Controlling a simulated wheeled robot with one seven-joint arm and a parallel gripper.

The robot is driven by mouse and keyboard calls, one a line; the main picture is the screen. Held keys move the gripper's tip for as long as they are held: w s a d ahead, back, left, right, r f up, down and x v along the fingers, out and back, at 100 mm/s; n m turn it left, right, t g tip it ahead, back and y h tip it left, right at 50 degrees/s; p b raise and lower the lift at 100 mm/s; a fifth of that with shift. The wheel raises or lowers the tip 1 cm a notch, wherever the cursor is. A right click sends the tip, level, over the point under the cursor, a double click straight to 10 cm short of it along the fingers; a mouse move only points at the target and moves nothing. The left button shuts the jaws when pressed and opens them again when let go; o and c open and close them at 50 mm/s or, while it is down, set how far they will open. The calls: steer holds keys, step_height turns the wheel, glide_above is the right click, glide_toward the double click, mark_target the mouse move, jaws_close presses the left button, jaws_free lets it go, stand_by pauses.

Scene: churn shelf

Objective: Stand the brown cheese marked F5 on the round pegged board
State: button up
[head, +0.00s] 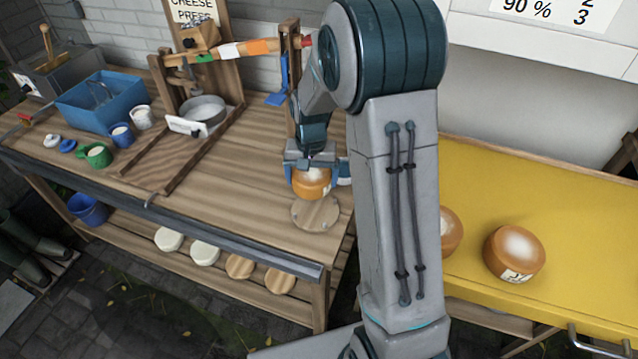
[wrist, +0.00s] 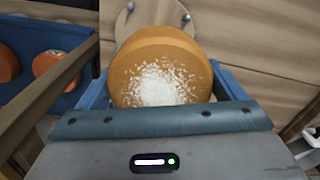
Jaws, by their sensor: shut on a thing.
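A brown cheese (head: 312,182) with a pale, powdery top is held between the blue fingers of my gripper (head: 314,172). In the wrist view the cheese (wrist: 160,75) fills the space between the fingers, its white-dusted face toward the camera. No F5 mark shows on it in either view. The round pegged board (head: 316,213) lies on the wooden bench just below the cheese. In the wrist view part of the board (wrist: 150,14) with two grey pegs shows past the cheese. I cannot tell whether the cheese touches the board.
Brown cheeses (head: 514,253) sit on the yellow table (head: 585,220) at right, one partly behind my arm. The wooden press (head: 187,130) with a metal pan (head: 203,108) stands left of the board. A blue bin (head: 103,100) and cups are farther left. The bench front between is clear.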

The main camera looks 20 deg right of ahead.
steer(key=f+m, duration=0.1)
steer(key=m, duration=0.1)
steer(key=f+m, duration=0.1)
steer(key=m, duration=0.1)
steer(key=s+m+b, duration=0.1)
steer(key=m, duration=0.1)
steer(key=shift+d+f, duration=0.2)
steer(key=shift+f, duration=0.2)
steer(key=b, duration=0.3)
glide_above(315, 210)
steer(key=shift+f, duration=2.3)
steer(key=shift+f+b, duration=0.55)
steer(key=shift+f, duration=0.05)
steer(key=o, duration=1)
